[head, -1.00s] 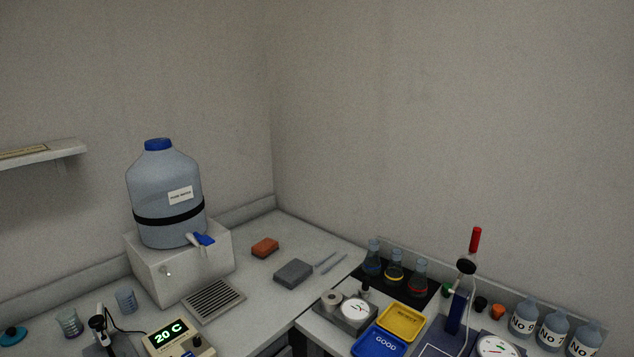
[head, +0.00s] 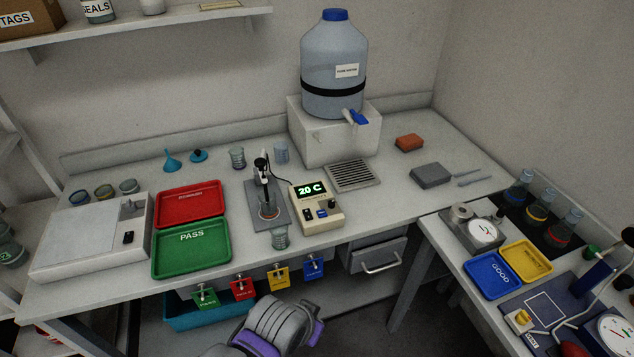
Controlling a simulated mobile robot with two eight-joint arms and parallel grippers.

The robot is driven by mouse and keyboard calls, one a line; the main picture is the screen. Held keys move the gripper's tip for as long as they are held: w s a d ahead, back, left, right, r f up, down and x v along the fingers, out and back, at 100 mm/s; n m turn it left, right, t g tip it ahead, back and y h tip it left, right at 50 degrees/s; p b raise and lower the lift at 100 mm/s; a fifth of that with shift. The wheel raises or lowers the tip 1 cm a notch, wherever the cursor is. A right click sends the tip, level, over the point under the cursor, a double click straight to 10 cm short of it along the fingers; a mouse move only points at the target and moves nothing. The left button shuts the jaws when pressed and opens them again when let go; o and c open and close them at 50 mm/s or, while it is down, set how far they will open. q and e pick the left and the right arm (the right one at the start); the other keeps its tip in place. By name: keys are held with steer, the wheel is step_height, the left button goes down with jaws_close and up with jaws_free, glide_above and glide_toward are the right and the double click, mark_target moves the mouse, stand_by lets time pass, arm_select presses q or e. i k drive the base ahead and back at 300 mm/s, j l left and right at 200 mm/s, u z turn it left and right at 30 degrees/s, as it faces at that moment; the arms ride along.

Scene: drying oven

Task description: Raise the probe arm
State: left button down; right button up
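The probe arm (head: 262,167) is a dark arm on a slim upright stand, seen in the head view on the back bench. Neither gripper's fingers show. A grey ribbed part with purple pieces, seemingly one of my arm links, is at the bottom middle, below the bench front and apart from the stand.
An empty glass beaker (head: 280,238) stands close in front of the stand. A red tray (head: 190,190) and a green PASS tray (head: 160,265) lie to its left. The water jug (head: 335,45) on its white block (head: 350,145) stands behind. Coloured tags (head: 243,288) hang along the bench front.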

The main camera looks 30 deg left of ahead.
mark_target(262, 162)
steer(key=u, duration=1.5)
